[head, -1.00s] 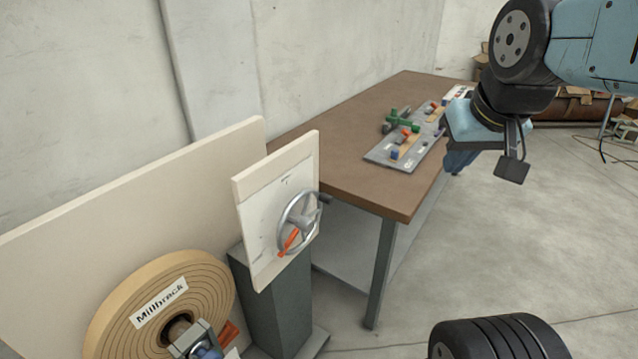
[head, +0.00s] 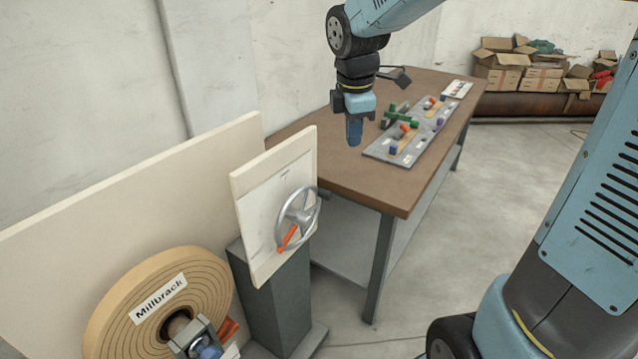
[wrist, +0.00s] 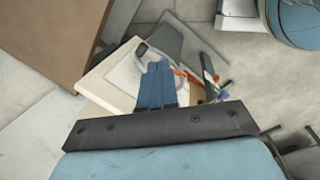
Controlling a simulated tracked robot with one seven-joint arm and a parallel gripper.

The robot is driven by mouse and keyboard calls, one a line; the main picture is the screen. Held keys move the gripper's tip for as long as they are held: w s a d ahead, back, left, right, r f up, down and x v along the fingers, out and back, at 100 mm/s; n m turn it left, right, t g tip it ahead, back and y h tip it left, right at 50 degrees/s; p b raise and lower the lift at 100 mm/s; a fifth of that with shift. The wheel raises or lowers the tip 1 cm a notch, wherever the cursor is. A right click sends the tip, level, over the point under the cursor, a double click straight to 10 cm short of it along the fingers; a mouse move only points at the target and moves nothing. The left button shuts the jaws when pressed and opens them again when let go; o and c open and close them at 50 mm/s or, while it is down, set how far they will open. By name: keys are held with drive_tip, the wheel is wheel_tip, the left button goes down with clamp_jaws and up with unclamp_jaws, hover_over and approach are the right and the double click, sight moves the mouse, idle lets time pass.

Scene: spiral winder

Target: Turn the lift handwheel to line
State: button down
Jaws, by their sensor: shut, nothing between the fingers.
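The lift handwheel (head: 281,231) is a grey spoked wheel on the front of a cream panel (head: 262,180) in the head view. A dark handle knob sticks out at its upper right, and an orange pointer (head: 288,238) shows at its lower left. Small marks on the panel are too fine to read. My gripper (head: 354,140) points down, above and to the right of the wheel, apart from it. Its blue fingers are shut and empty. In the wrist view the fingers (wrist: 156,85) cover part of the panel and wheel.
A brown-topped table (head: 340,180) stands behind and right of the panel, with a grey board (head: 405,150) of coloured parts on it. A tan roll labelled Millbrack (head: 205,265) is at lower left. Boxes (head: 510,65) lie at the back right. Floor right of the table is clear.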

drive_tip(key=w+a+f+n+g, duration=0.1)
drive_tip(key=w+a+f+n, duration=0.45)
drive_tip(key=a+n, duration=0.25)
hover_over(324, 191)
drive_tip(key=s+a, duration=0.3)
drive_tip(key=s, duration=0.1)
wheel_tip(324, 191, down, 12)
drive_tip(key=shift+w+d+f+n+g, duration=0.15)
drive_tip(key=shift+w+d+f+n, duration=0.05)
drive_tip(key=shift+w+d+f, duration=0.45)
drive_tip(key=shift+w+d+f+n+g, duration=0.2)
drive_tip(key=shift+w+d+f, duration=0.15)
drive_tip(key=shift+w, duration=0.35)
drive_tip(key=shift+w+d+f, duration=0.5)
drive_tip(key=shift+w+f, duration=0.1)
